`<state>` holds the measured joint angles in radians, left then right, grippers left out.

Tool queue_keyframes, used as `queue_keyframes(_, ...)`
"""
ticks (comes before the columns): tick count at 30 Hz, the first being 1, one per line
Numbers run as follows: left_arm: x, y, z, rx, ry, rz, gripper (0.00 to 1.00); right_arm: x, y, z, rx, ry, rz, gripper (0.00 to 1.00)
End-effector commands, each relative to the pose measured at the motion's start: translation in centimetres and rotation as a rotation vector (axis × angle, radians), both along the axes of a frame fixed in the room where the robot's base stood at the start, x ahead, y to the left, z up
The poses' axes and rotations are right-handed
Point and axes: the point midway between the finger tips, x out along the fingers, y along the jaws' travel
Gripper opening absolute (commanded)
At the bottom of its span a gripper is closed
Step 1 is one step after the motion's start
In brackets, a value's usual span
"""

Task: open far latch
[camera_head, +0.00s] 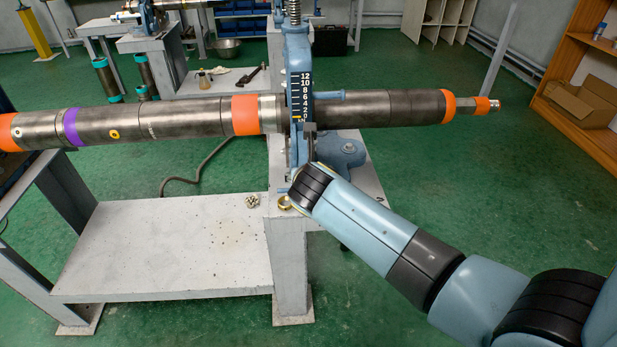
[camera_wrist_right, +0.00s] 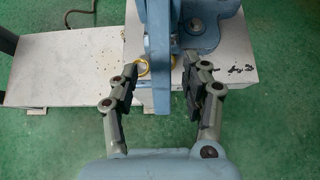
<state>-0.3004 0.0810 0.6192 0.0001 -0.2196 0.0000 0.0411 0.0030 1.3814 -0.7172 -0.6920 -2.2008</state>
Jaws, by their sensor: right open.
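The blue pipe vise (camera_head: 299,55) stands upright around the long pipe (camera_head: 355,107) and carries a number scale. I cannot tell which part is the far latch; a short blue rod (camera_head: 330,97) sticks out to the right of the scale. My right gripper (camera_head: 309,132) is at the vise, just below the scale, its fingers partly hidden by my wrist. In the right wrist view the right gripper (camera_wrist_right: 163,72) is open, with a blue bar (camera_wrist_right: 159,85) of the vise between its fingers. Contact is not clear. My left gripper is out of view.
The pipe spans the view to the left, over a low white bench (camera_head: 165,245). A brass ring (camera_head: 285,202) and a small pile of metal parts (camera_head: 252,201) lie near the vise base. A wooden shelf (camera_head: 580,100) stands at right. Green floor is free at right.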

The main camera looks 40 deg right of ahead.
Motion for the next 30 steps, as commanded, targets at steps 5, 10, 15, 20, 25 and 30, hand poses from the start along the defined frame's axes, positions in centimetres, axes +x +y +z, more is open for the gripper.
queue_keyframes(5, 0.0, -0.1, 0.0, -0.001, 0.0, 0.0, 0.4, -2.7, 1.7, 2.2, 0.002, 0.0, 0.0, 0.47)
queue_keyframes(10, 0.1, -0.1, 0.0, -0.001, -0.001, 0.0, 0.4, -4.4, 2.7, 3.7, 0.002, 0.001, -0.001, 0.47)
queue_keyframes(15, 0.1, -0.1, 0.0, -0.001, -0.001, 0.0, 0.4, -5.0, 3.0, 4.3, 0.001, 0.001, 0.0, 0.47)
queue_keyframes(20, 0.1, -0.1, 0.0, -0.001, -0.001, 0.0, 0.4, -5.0, 3.0, 4.3, 0.0, 0.001, -0.001, 0.47)
queue_keyframes(25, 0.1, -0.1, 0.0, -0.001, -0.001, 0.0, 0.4, -5.0, 3.0, 4.3, 0.0, 0.001, -0.001, 0.47)
queue_keyframes(30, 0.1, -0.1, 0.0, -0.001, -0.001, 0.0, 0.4, -5.0, 3.0, 4.2, -0.001, 0.002, 0.0, 0.47)
